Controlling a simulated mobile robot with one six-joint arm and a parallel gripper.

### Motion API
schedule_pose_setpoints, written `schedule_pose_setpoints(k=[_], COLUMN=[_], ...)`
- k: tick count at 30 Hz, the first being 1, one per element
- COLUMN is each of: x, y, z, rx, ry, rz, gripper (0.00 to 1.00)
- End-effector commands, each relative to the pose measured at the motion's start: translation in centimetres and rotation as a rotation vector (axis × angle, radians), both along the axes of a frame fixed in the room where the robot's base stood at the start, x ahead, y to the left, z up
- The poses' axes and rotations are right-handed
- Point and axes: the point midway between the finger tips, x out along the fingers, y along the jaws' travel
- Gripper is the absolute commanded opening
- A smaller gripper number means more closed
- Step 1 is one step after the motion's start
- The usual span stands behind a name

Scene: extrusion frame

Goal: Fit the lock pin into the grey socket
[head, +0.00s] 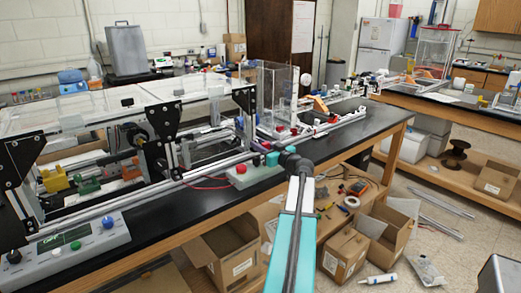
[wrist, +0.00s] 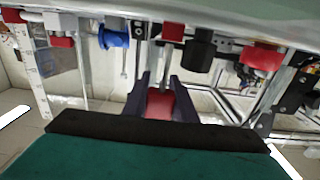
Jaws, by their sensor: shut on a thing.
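My gripper (wrist: 163,98) shows in the wrist view as two dark fingers shut on a red piece, which appears to be the lock pin (wrist: 160,105). A thin grey rod stands just beyond the red piece; I cannot tell if it belongs to it. I cannot make out the grey socket for certain in either view, nor whether the pin touches anything.
The metal extrusion frame (head: 180,183) runs along the black bench (head: 148,222). A grey box with a red button (head: 241,169) sits close left of my wrist. A black knob (wrist: 198,50) and a blue spool (wrist: 115,39) are near the fingers. Open cardboard boxes (head: 345,256) stand below.

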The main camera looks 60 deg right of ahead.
Motion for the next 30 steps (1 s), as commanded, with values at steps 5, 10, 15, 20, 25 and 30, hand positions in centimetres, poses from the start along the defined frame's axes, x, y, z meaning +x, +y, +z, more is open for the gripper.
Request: schedule_pose_setpoints(k=[5,10,15,20,25,30], x=[0.0,-1.3,-3.2,-5.1,-7.3,-9.5], y=[0.0,1.2,2.5,4.1,5.8,7.4], z=[1.5,1.8,1.9,2.2,2.4,2.7], rx=[-0.001,-0.001,-0.001,-0.002,-0.001,-0.002], ry=[-0.001,0.000,0.000,0.000,-0.001,0.000], rz=[0.001,0.000,-0.001,-0.001,-0.001,-0.001], gripper=[0.02,0.02,0.02,0.02,0.02,0.02])
